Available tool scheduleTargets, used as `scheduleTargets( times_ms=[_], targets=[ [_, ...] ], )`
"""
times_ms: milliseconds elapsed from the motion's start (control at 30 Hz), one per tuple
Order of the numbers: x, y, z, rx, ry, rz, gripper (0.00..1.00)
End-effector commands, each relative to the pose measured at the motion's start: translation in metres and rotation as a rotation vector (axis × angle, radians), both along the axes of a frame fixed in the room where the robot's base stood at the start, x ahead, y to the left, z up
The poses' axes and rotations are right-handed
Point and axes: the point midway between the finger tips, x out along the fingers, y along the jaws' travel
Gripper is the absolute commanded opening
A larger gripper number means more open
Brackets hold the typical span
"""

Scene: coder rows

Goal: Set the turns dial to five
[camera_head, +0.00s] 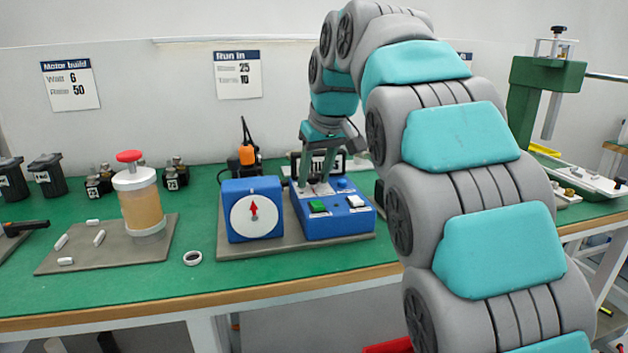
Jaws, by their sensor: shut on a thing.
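A blue control box (333,222) stands on a grey mat on the green bench. Its top carries a green switch (318,207), a white switch (355,201) and a blue knob (342,183). My gripper (316,184) points down at the left back of this top, over a pale dial plate. Its fingers are shut on a small dial there, which they mostly hide. I cannot read the dial's setting or marks. Left of the box, a blue gauge (237,232) has a white face with a red arrow pointing up.
An orange-and-black tool (247,154) stands behind the gauge.

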Motion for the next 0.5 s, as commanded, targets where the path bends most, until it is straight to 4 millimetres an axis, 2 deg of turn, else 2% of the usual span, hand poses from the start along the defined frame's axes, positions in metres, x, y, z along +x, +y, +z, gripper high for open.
scheduleTargets(
  times_ms=[200, 500],
  targets=[
    [0.0004, -0.0003, -0.0019, 0.001, 0.001, 0.111, 0.00],
    [0.0000, -0.0006, -0.0004, -0.001, 0.002, 0.175, 0.00]
  ],
)
